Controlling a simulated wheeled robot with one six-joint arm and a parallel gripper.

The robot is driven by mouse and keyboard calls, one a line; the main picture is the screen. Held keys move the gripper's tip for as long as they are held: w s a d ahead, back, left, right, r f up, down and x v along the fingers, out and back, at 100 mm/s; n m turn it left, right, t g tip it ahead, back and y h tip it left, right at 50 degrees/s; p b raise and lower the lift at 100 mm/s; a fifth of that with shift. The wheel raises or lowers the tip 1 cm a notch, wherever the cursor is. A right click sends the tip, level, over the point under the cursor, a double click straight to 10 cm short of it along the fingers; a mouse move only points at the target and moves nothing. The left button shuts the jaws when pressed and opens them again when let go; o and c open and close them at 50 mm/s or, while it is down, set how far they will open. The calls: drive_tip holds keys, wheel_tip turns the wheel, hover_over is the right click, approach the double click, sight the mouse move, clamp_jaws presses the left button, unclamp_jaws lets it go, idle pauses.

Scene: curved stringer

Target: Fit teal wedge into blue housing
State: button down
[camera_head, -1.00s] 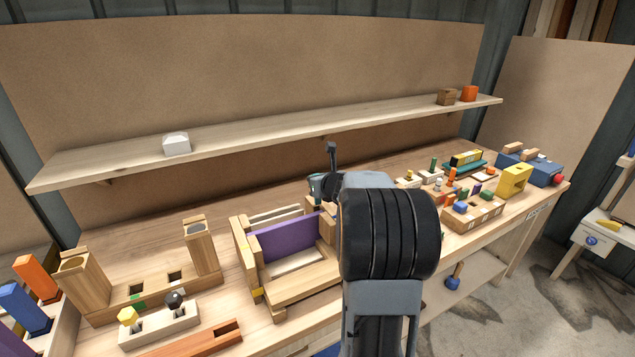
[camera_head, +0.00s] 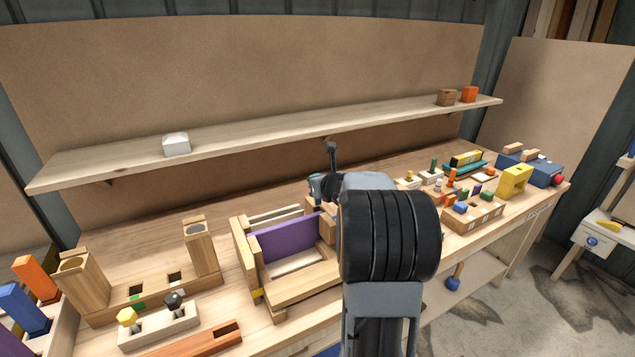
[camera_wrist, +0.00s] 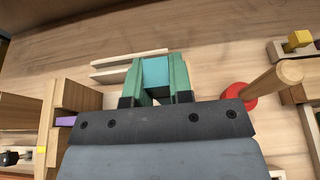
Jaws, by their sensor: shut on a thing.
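In the wrist view, my gripper (camera_wrist: 157,72) is shut on a teal wedge (camera_wrist: 156,71), whose flat top face shows between the two green fingers. The wedge is over bare bench top; its lower part is hidden by the gripper. In the head view, my arm blocks most of the gripper and I cannot make out the wedge clearly. A blue box-like body (camera_head: 546,171) with wooden pieces on top and a red knob stands at the far right end of the bench. I cannot tell whether it is the blue housing; its openings are not clear.
A wooden frame with a purple panel (camera_head: 288,239) stands just left of my arm. A red-based wooden peg (camera_wrist: 240,99) is right of my gripper in the wrist view. Small blocks and a yellow block (camera_head: 514,180) crowd the right bench. A long shelf (camera_head: 300,127) runs behind.

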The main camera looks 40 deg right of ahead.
sight(317, 203)
drive_tip(key=shift+f+b, duration=2.35)
drive_tip(key=shift+b, duration=0.2)
drive_tip(key=c, duration=0.9)
unclamp_jaws()
drive_tip(key=shift+c, duration=0.2)
drive_tip(key=v, duration=1.4)
drive_tip(key=shift+p, duration=0.45)
drive_tip(key=shift+f, duration=0.1)
